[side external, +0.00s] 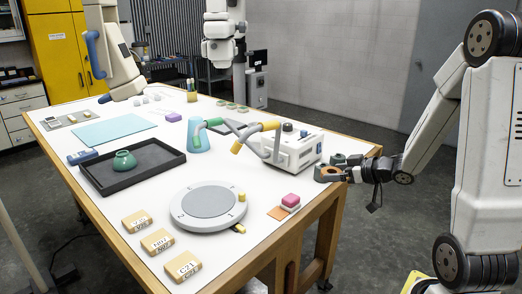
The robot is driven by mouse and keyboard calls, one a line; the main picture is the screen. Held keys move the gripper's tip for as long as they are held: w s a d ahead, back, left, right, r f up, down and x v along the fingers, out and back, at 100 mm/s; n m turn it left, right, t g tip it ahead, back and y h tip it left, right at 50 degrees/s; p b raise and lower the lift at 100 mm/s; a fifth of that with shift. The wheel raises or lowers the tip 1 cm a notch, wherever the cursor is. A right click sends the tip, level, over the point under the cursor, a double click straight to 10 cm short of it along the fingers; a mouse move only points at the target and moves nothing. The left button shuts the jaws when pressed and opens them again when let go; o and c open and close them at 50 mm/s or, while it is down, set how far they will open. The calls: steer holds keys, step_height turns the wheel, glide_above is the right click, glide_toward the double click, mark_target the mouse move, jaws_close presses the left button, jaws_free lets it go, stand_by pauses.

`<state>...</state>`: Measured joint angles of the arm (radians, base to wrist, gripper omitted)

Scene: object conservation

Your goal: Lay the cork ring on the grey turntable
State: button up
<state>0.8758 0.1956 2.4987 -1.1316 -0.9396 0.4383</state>
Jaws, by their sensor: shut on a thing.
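The grey turntable (208,202) sits at the front middle of the white table, with a pale rim and small yellow tabs at its edge. Its top is bare. My gripper (338,174) reaches in from the right and is shut on the cork ring (324,176), a small orange-brown ring at the table's right edge. Whether the ring touches the table is too small to tell. The gripper and ring are well to the right of the turntable and apart from it.
A white instrument box (298,150) stands behind. Labelled blocks (157,241) line the front left. A black tray (132,178) holds a green bowl (124,161).

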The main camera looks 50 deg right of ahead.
steer(key=shift+s+d, duration=0.45)
steer(key=shift+s, duration=0.25)
steer(key=shift+w, duration=0.1)
glide_above(311, 191)
steer(key=s+a, duration=0.2)
steer(key=s, duration=0.2)
step_height(311, 191, down, 4)
steer(key=w+f, duration=0.1)
steer(key=w+d+f, duration=0.1)
steer(key=f, duration=0.1)
steer(key=shift+f, duration=0.2)
steer(key=shift+w+d+f, duration=0.25)
steer(key=shift+w+f, duration=0.25)
steer(key=shift+f, duration=0.1)
steer(key=shift+f, duration=0.1)
steer(key=shift+w+d+f, duration=0.25)
steer(key=shift+w+f, duration=0.25)
steer(key=shift+f, duration=1.4)
steer(key=shift+f, duration=0.2)
